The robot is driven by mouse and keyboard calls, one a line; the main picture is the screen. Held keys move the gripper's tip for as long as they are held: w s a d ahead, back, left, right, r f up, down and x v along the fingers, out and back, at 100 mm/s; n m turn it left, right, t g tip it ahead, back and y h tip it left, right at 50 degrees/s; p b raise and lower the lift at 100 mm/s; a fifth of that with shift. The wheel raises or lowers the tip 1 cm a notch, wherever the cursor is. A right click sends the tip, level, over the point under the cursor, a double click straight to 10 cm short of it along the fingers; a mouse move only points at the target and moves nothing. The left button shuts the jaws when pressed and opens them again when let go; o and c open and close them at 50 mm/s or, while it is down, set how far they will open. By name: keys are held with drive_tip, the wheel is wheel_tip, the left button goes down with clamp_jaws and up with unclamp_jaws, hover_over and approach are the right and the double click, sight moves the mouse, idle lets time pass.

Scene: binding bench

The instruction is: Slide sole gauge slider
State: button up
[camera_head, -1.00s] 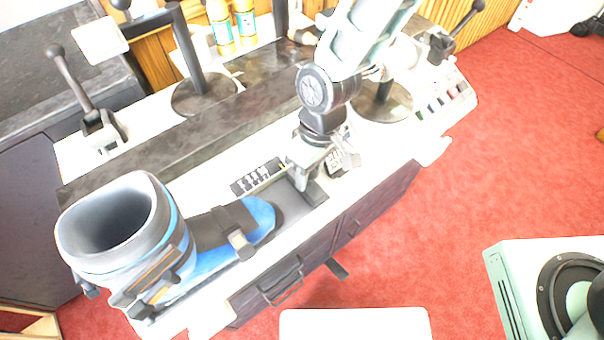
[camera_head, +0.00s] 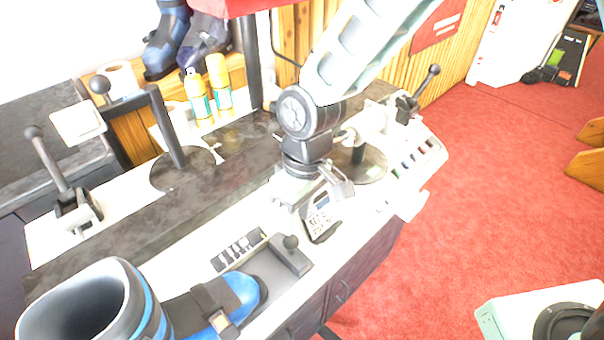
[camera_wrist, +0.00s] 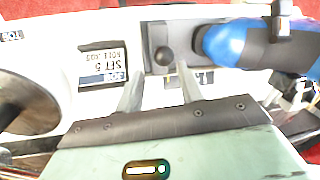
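The sole gauge slider is a dark grey block with a black ball knob (camera_head: 290,242), sitting in a grey track just beyond the toe of a blue ski boot (camera_head: 240,291). In the wrist view the ball knob (camera_wrist: 163,57) appears just beyond and between my fingertips. My gripper (camera_head: 318,196) is above and behind the slider in the head view. In the wrist view its two fingers (camera_wrist: 160,72) are apart, with nothing held between them. The boot toe (camera_wrist: 222,46) is just right of the slider there.
A small readout (camera_head: 320,222) stands behind the slider; its upside-down text in the wrist view (camera_wrist: 98,65) includes "SET 5". A round-based post (camera_head: 357,165) and levers (camera_head: 65,190) stand along the bench.

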wheel_tip(320, 180, up, 10)
drive_tip(key=w+d, duration=0.1)
drive_tip(key=shift+w, duration=0.2)
drive_tip(key=shift+d, duration=0.1)
drive_tip(key=s+d+r+m+t, duration=0.1)
drive_tip(key=s+d+r+m, duration=0.1)
drive_tip(key=s+d, duration=0.8)
drive_tip(key=s, duration=0.4)
drive_tip(key=shift+d+r+t+h, duration=0.2)
drive_tip(key=shift+d+t+h, duration=0.1)
drive_tip(key=shift+h, duration=0.1)
